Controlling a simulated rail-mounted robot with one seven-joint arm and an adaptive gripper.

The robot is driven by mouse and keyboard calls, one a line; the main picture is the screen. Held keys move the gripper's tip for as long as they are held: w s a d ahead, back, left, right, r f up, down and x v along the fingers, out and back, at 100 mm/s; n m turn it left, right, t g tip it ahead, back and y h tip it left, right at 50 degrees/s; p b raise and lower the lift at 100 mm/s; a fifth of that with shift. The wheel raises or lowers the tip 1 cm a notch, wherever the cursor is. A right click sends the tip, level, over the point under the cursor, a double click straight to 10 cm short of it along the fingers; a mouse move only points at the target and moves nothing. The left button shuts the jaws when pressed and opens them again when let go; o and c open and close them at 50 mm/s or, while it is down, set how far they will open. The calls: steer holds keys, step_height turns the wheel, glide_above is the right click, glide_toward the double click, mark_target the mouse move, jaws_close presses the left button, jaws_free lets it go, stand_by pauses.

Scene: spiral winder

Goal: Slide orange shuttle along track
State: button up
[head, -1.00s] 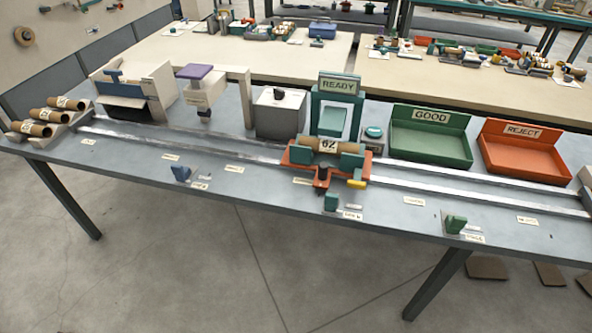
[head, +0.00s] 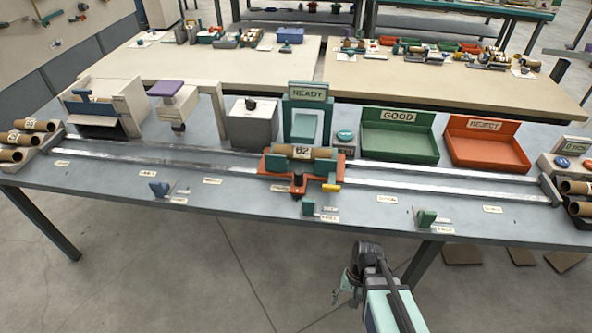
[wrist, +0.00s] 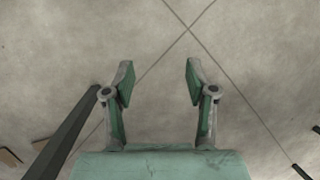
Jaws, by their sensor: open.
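The orange shuttle (head: 278,184) sits on the two-rail metal track (head: 410,181) near mid-table, in front of the READY frame. It carries a brown cardboard tube labelled 62 (head: 322,153) between green supports. A dark knob (head: 297,179) and a yellow tab (head: 331,187) are on its front side. My gripper (head: 350,290) is in front of the table, over the floor, to the right of the shuttle and apart from it. In the wrist view my gripper (wrist: 158,82) is open and empty, with only floor between its fingers.
Behind the track stand the green READY frame (head: 307,93), a grey box (head: 251,125), the green GOOD tray (head: 432,158) and the orange REJECT tray (head: 522,164). Small stops, blue (head: 159,189) and green (head: 427,218), stand along the front edge. Tubes lie at both track ends.

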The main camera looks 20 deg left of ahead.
steer(key=w+a+r+n+t+y+p, duration=0.15)
steer(key=w+a+r, duration=0.25)
steer(key=a+r, duration=0.75)
steer(key=w+a+r+n+y+p, duration=0.1)
steer(key=w+a+r+p, duration=0.15)
steer(key=a+r, duration=0.9)
steer(key=n+t+h+b, duration=0.1)
steer(key=n+t+h, duration=0.1)
steer(key=h, duration=0.2)
glide_toward(299, 171)
step_height(299, 171, down, 11)
steer(key=p, duration=0.3)
steer(key=shift+s+d+p, duration=0.1)
steer(key=shift+p, duration=0.2)
jaws_close()
